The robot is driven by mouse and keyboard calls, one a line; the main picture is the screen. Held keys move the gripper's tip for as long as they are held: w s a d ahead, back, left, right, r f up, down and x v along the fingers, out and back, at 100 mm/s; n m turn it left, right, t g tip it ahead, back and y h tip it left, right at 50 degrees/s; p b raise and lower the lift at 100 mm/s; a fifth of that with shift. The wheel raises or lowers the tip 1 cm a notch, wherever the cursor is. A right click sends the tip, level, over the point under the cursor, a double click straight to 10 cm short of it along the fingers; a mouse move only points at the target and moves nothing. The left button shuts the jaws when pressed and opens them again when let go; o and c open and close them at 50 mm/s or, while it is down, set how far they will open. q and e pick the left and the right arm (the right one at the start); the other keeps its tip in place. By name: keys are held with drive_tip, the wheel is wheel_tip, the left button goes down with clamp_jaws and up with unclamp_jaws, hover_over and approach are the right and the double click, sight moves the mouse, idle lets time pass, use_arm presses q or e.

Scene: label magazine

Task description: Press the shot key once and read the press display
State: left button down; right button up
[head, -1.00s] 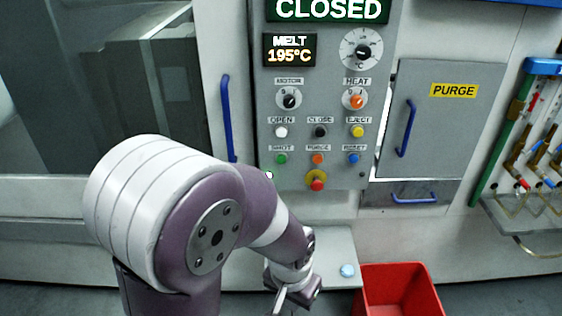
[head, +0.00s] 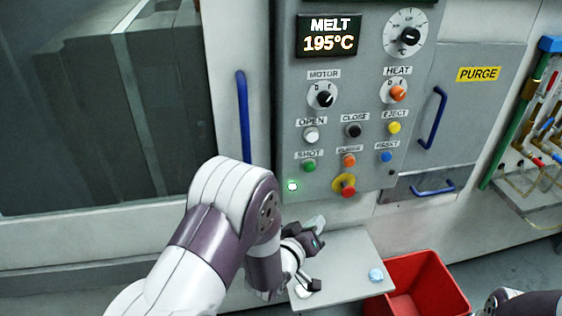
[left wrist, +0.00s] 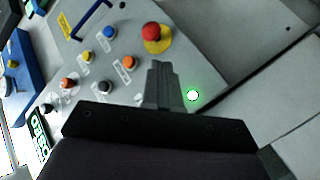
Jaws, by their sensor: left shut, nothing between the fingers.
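The green shot key (head: 309,166) is on the grey control panel, at the left of the lowest key row. The press display (head: 328,36) above reads "MELT 195°C". My left gripper (head: 318,226) is below the panel, apart from the shot key in the head view. In the left wrist view its fingers (left wrist: 164,80) are shut and empty, pointing toward the panel. They seem to hide the shot key there. A lit green lamp (left wrist: 193,95) is beside the fingertips; it also shows in the head view (head: 292,186). My right gripper is not in view.
A red emergency stop (head: 347,187) on yellow is close to the shot key. Orange (head: 349,160) and blue (head: 386,156) keys share its row. A grey shelf (head: 345,266) and red bin (head: 425,280) are below. A blue handle (head: 243,115) stands left of the panel.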

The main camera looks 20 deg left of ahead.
sight(309, 167)
use_arm(q)
wheel_tip(309, 167, up, 6)
drive_tip(key=d+n+t+h, duration=0.1)
drive_tip(key=d+n+t, duration=0.1)
drive_tip(key=t, duration=0.1)
drive_tip(key=w+a+b, duration=0.1)
drive_tip(key=w+a, duration=0.5)
drive_tip(key=w, duration=0.2)
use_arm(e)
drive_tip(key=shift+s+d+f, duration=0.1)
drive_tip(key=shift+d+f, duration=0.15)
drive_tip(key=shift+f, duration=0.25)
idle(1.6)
use_arm(q)
drive_tip(key=shift+w+a, duration=0.25)
drive_tip(key=shift+w, duration=0.05)
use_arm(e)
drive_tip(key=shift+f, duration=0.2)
